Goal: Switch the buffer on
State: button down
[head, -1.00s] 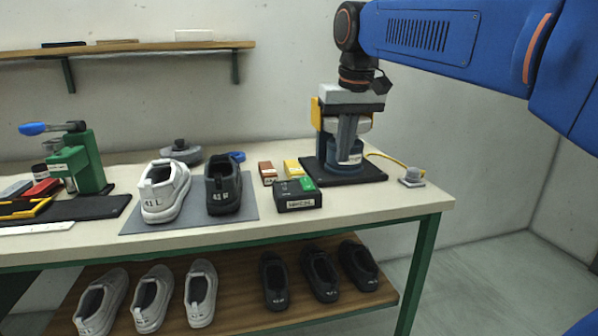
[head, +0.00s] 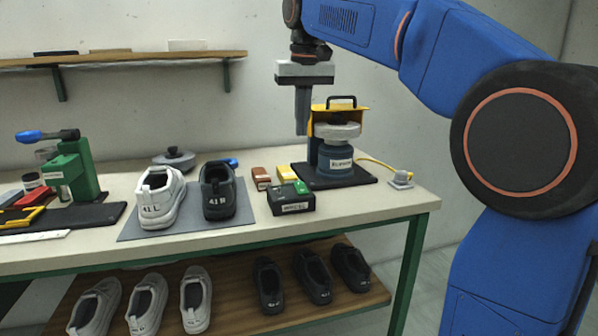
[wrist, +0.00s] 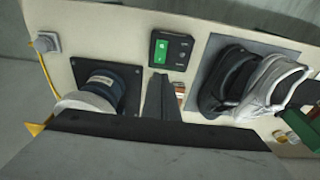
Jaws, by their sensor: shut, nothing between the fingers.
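The buffer (head: 338,160) stands at the right of the bench, with a blue labelled body, a pale wheel and a yellow guard (head: 345,114) over it. In the wrist view the buffer (wrist: 104,85) is at left, partly hidden by my gripper's body. A yellow cable runs from it to a small grey box with a raised round top (head: 401,178) near the bench's right end; that grey box (wrist: 46,43) shows at upper left in the wrist view. My gripper (head: 302,130) is shut and empty, pointing down in the air by the buffer's left side. Its fingers (wrist: 160,92) also show in the wrist view.
A black labelled box with a green part (head: 291,198) lies in front of the buffer. Orange (head: 261,178) and yellow (head: 287,172) blocks sit behind it. A white shoe (head: 160,198) and a black shoe (head: 217,192) stand on a grey mat. Bare bench surrounds the grey box.

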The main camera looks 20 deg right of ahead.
aim_at(300, 187)
jog(key=f, duration=0.4)
jog(key=w+f, duration=0.1)
jog(key=f, duration=0.4)
jog(key=w+f, duration=0.1)
jog(key=f, duration=0.4)
jog(key=shift+w, duration=0.1)
jog(key=shift+w+f+g, duration=0.1)
jog(key=shift+f+g, duration=0.05)
jog(key=shift+g, duration=0.15)
jog(key=shift+s, duration=0.8)
jog(key=shift+r, duration=0.2)
notch_tip(300, 187, up, 14)
jog(key=s, duration=0.2)
dwell(0.3)
jog(key=shift+f, duration=0.15)
